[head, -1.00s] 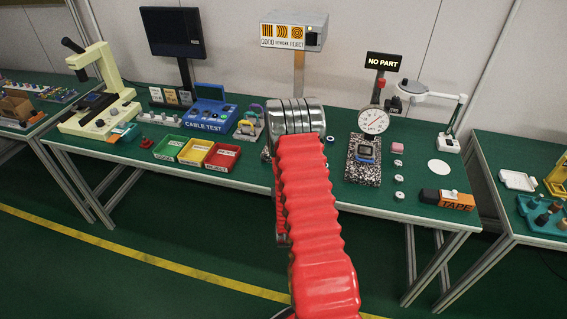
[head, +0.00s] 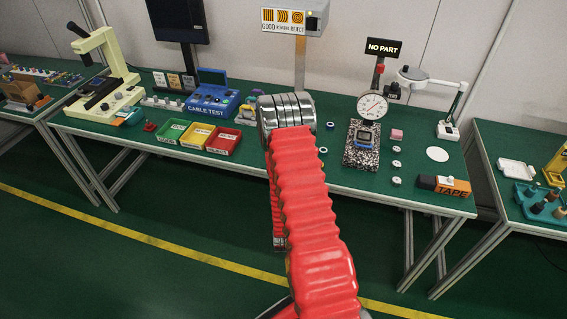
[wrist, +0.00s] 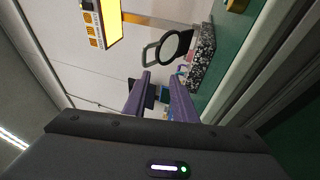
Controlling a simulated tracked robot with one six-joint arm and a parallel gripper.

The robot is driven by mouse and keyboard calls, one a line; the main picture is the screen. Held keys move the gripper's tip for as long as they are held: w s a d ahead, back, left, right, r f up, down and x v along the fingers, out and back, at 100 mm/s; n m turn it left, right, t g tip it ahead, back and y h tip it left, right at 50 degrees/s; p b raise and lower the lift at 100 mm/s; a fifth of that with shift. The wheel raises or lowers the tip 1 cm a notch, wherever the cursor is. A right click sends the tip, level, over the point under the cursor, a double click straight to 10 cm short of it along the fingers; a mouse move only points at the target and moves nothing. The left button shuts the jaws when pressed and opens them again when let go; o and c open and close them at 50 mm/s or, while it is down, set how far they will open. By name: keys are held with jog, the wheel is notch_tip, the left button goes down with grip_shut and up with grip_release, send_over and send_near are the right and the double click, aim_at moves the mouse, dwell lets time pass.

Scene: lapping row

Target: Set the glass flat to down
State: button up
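In the wrist view, a round disc with a dark rim and a loop handle, which looks like the glass flat (wrist: 171,47), stands raised beside a black-and-white speckled block (wrist: 204,54). My gripper (wrist: 162,77) has two purple fingers spread apart, with nothing between them. The disc lies beyond the fingertips, and no contact shows. In the head view my red-sleeved arm reaches over the bench and hides the gripper and the glass flat.
A lamp box (head: 283,19) with a GOOD/REWORK/REJECT sign stands above the green bench (head: 330,181); its lit underside shows in the wrist view (wrist: 112,20). A dial gauge (head: 372,106) stands right of my arm, three coloured trays (head: 195,137) left.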

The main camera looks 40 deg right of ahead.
jog(key=shift+w+r, duration=0.35)
jog(key=shift+w, duration=0.1)
jog(key=shift+c, duration=1.4)
jog(key=w+r, duration=0.1)
jog(key=w+a+r+m+y, duration=0.1)
jog(key=w, duration=0.1)
jog(key=w+r+y, duration=0.1)
jog(key=shift+w+a+r+m+g, duration=0.25)
jog(key=shift+a+r+m+g, duration=0.1)
jog(key=shift+r+m+g, duration=0.05)
grip_shut()
jog(key=w+a+r+m+g+y, duration=0.2)
jog(key=w+a+r+m+y, duration=0.15)
jog(key=a+r, duration=0.4)
jog(key=s+a+r+m+g+y, duration=0.25)
jog(key=s+a+r+y, duration=0.35)
jog(key=a, duration=0.4)
jog(key=s+a+r+m+g, duration=0.1)
jog(key=s+a+r+g, duration=0.1)
jog(key=s, duration=0.6)
jog(key=s+a+r+m+g, duration=0.1)
jog(key=s+a, duration=0.3)
jog(key=s, duration=0.5)
jog(key=s+a+r+m+g, duration=0.1)
jog(key=s+a+r+g, duration=0.2)
jog(key=s, duration=0.6)
jog(key=shift+a+m, duration=0.15)
jog(key=shift+m, duration=0.25)
